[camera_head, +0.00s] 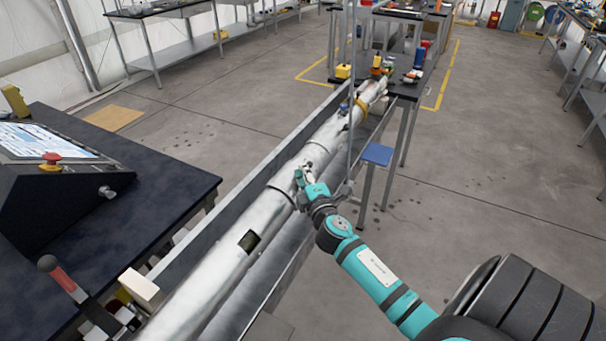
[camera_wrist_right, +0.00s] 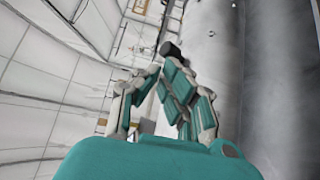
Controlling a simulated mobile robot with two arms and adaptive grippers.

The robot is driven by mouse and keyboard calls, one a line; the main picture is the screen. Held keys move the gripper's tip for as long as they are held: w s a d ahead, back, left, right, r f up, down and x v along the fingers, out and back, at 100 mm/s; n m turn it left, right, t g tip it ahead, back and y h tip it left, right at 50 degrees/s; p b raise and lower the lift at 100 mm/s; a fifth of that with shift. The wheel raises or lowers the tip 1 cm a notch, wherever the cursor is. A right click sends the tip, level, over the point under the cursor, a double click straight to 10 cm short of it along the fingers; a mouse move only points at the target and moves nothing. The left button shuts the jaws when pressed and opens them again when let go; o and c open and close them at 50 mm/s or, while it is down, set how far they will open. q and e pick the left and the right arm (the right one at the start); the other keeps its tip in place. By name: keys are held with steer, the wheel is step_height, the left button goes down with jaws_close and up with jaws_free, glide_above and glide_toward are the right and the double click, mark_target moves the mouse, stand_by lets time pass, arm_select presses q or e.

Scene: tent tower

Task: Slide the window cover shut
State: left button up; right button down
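A long silver tube (camera_head: 222,262) runs diagonally through the head view. A small dark window opening (camera_head: 250,240) shows in its side, nearer to me than my right gripper. My right gripper (camera_head: 303,186) is at the tube's right side, farther along it. In the right wrist view my right gripper's fingers (camera_wrist_right: 160,80) lean toward each other, with a black knob (camera_wrist_right: 172,50) just past their tips. I cannot tell whether they grip it. The window cover cannot be told apart from the silver tube. My left gripper is not in view.
A dark table with a sloped console (camera_head: 60,185) and red button (camera_head: 51,158) stands at left. A red-handled lever (camera_head: 62,280) is at lower left. A blue-topped stool (camera_head: 377,154) stands right of the tube. Workbenches stand farther back; open grey floor lies at right.

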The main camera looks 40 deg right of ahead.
steer(key=v, duration=1.2)
steer(key=shift+f, duration=0.1)
